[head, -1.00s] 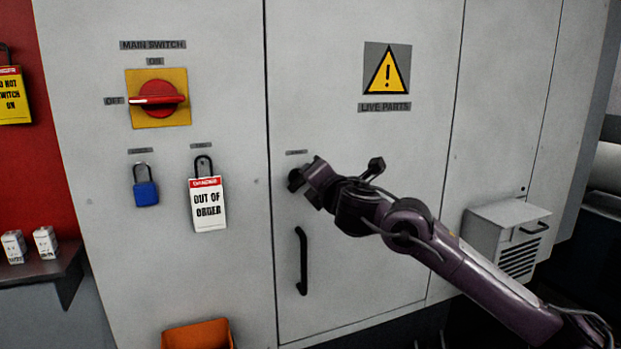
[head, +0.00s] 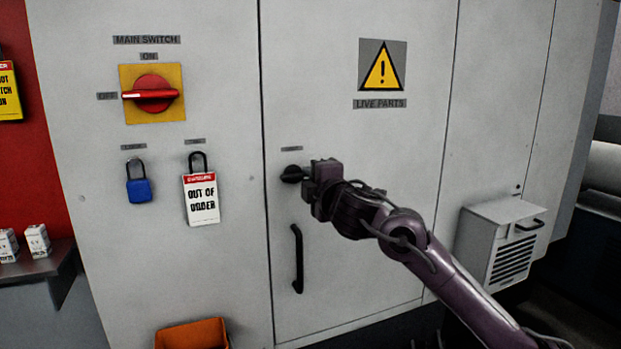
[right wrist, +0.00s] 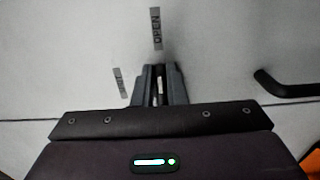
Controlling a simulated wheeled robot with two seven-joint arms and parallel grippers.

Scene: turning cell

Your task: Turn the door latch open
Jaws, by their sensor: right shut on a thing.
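The black door latch (head: 291,174) sits on the grey cabinet door, beside its left seam and below a small label. My right gripper (head: 308,180) is at the latch from the right and covers part of it. In the right wrist view, the two grey fingers (right wrist: 160,86) are closed on the latch's dark lever. The lever lines up with the "OPEN" label (right wrist: 156,28) there. In the head view that label is hidden behind my gripper. My left gripper is out of view.
The black door handle (head: 297,258) is below the latch. Left of the seam are the red main switch (head: 152,93), a blue padlock (head: 139,190) and an "OUT OF ORDER" tag (head: 202,200). A vented grey box (head: 505,245) juts out at right. An orange bin (head: 192,335) is below.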

